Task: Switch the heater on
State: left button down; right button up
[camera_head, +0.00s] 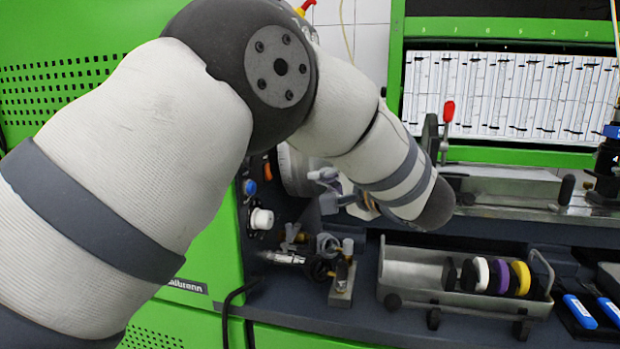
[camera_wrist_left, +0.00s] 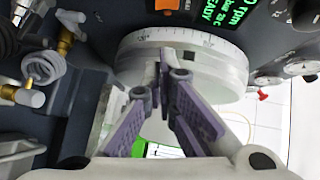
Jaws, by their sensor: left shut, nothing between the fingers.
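No label in view names the heater switch. An orange switch (camera_wrist_left: 167,4) is cut off at the top edge of the left wrist view, beside a dark display with green text (camera_wrist_left: 228,12). An orange part (camera_head: 267,171) also shows in the head view, partly behind my arm. My left gripper (camera_head: 322,178) is shut and empty, pointing left at the side panel. In the left wrist view its fingertips (camera_wrist_left: 165,75) are in front of a large silver scaled dial (camera_wrist_left: 190,55); I cannot tell if they touch it. The orange switch lies beyond the dial.
A blue button (camera_head: 249,187) and a white knob (camera_head: 261,219) are on the side panel. Hoses and fittings (camera_head: 325,250) stand below. A metal tray (camera_head: 410,275) with coloured rings is at the front right. Small gauges (camera_wrist_left: 300,67) are right of the dial.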

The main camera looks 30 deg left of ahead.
aim_at(269, 171)
pick_arm(q)
jog(key=w+a, duration=0.1)
jog(key=a, duration=0.2)
jog(key=w+a+f, duration=0.1)
jog(key=a, duration=0.3)
jog(key=w+a+f, duration=0.1)
jog(key=a, duration=0.2)
jog(key=shift+w+a+f, duration=0.1)
jog(key=shift+w+a, duration=0.05)
jog(key=shift+a, duration=0.1)
pick_arm(e)
jog(key=shift+w+r, duration=0.25)
jog(key=shift+w, duration=0.1)
